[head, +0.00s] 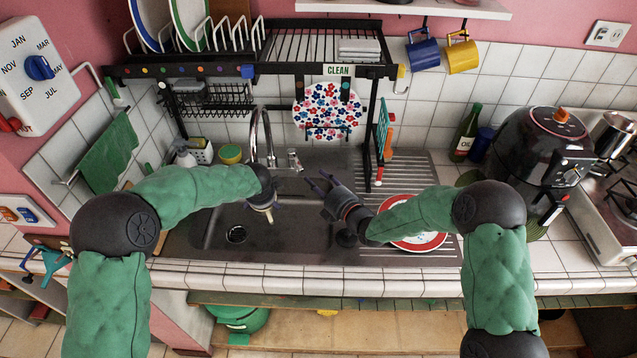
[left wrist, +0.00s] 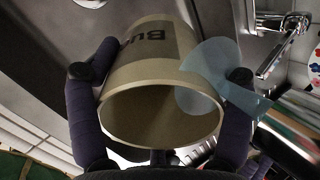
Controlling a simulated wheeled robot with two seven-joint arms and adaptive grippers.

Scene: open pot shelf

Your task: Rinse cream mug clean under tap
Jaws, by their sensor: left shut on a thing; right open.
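The cream mug (left wrist: 150,70) is between the two fingers of my left gripper (left wrist: 160,100) in the left wrist view, its wide opening facing the camera. Dark lettering shows on its side. A pale blue see-through shape (left wrist: 215,85) crosses its right side; I cannot tell what it is. In the head view my left gripper (head: 262,203) is shut on the mug above the sink basin (head: 285,235). The chrome tap (head: 255,135) arches behind it. My right gripper (head: 319,181) is open and empty, just right of and in front of the tap lever (head: 293,160).
A red-rimmed plate (head: 425,241) lies on the ridged drainer, partly behind my right forearm. A black dish rack (head: 250,70) with a CLEAN sign (head: 339,70) stands above the sink. A black cooker (head: 540,145) and green oil bottle (head: 466,133) are at the right.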

